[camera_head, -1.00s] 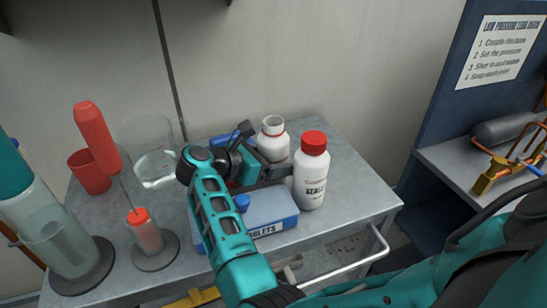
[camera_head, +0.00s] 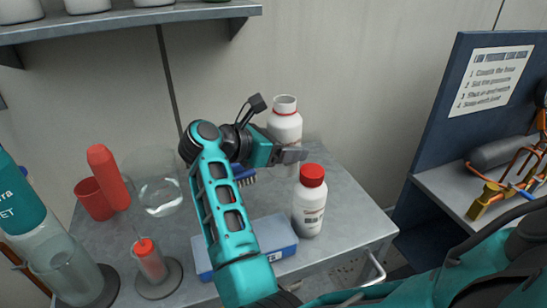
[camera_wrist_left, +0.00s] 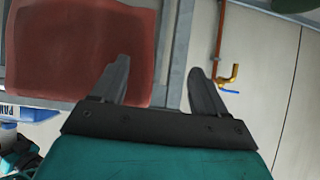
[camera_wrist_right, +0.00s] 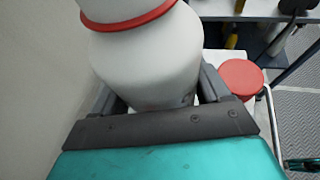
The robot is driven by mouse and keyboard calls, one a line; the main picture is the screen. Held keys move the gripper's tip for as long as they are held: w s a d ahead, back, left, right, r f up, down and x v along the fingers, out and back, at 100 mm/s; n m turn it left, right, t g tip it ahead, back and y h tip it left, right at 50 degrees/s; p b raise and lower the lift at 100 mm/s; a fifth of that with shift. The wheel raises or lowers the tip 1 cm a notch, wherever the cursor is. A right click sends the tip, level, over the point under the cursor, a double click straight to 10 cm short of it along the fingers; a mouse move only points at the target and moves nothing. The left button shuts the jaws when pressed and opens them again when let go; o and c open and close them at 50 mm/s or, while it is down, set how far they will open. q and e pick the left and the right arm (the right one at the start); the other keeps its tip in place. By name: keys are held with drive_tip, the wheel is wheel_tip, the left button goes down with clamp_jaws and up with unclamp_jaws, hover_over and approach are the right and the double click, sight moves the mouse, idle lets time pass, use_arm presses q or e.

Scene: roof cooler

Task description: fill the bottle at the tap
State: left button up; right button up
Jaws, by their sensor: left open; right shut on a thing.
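A white open-mouthed bottle (camera_head: 285,121) with a red ring at its neck is upright in my right gripper (camera_head: 288,155), above the back of the grey trolley top. In the right wrist view the bottle body (camera_wrist_right: 150,65) fills the space between the fingers. My left gripper (camera_wrist_left: 158,82) is open and empty in the left wrist view, and is out of the head view. A brass tap (camera_wrist_left: 232,75) with a blue lever sits on a copper pipe on the wall there, beyond the left fingers and to their right.
A red-capped white bottle (camera_head: 309,203) stands close in front of the held one. A blue-and-grey box (camera_head: 268,240), red cylinder (camera_head: 107,176), red cup (camera_head: 93,199) and glass vessels crowd the trolley (camera_head: 352,200). A shelf (camera_head: 130,23) overhangs the back left.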

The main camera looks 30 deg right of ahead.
drive_tip(key=s+d, duration=0.3)
drive_tip(key=d, duration=1.2)
drive_tip(key=shift+s+d+b, duration=0.15)
drive_tip(key=shift+s+b, duration=0.15)
drive_tip(key=shift+b, duration=0.1)
